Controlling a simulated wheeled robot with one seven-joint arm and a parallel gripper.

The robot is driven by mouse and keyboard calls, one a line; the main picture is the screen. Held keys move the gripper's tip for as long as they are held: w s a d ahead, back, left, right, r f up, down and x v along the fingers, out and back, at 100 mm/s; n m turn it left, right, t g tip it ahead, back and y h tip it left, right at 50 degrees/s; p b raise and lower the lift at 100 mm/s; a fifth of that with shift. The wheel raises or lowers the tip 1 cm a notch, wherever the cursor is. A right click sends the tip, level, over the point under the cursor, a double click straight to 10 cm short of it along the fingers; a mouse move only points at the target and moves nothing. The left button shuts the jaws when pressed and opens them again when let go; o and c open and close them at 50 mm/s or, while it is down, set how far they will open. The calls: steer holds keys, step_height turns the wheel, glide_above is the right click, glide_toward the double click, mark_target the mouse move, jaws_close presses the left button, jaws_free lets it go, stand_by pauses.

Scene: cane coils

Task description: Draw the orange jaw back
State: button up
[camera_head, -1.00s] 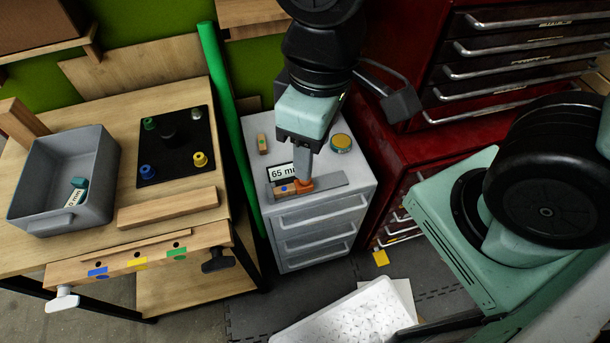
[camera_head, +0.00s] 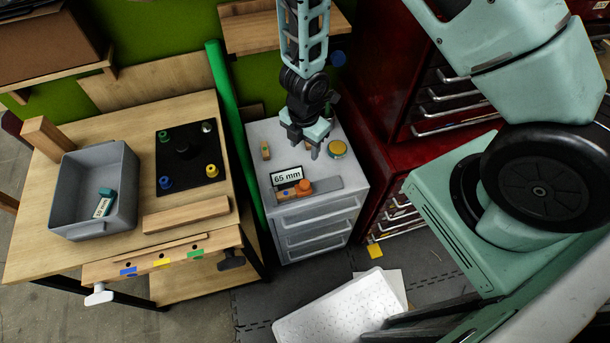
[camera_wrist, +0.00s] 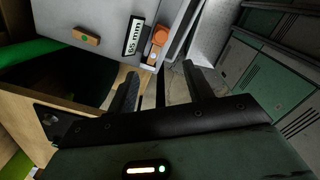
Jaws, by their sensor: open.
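The orange jaw (camera_head: 304,186) sits on a grey metal rail (camera_head: 326,186) on top of the grey drawer cabinet (camera_head: 350,160). A wooden block with a blue dot (camera_head: 285,194) lies just left of it, and a "65 mm" sign (camera_head: 286,176) stands behind. The orange jaw also shows in the wrist view (camera_wrist: 160,36), near the top. My gripper (camera_head: 304,150) is open and empty above the cabinet, behind the jaw and apart from it. In the wrist view its two fingers (camera_wrist: 160,85) are spread.
A wooden piece with a green dot (camera_head: 266,150) and a round yellow-topped tin (camera_head: 337,149) also lie on the cabinet. A green post (camera_head: 232,130) rises at its left. Left is a workbench with a grey bin (camera_head: 70,190) and black peg board (camera_head: 178,173). Red drawers (camera_head: 385,130) stand right.

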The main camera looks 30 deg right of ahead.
mark_target(305, 183)
step_height(305, 183, down, 16)
steer(key=b, duration=0.9)
steer(key=shift+s+d+f+b, duration=0.1)
steer(key=shift+f+b, duration=0.1)
steer(key=shift+b, duration=0.2)
steer(key=shift+f, duration=0.65)
jaws_close()
steer(key=shift+s+d+b, duration=0.15)
steer(key=shift+d+b, duration=0.4)
steer(key=shift+d, duration=0.4)
jaws_free()
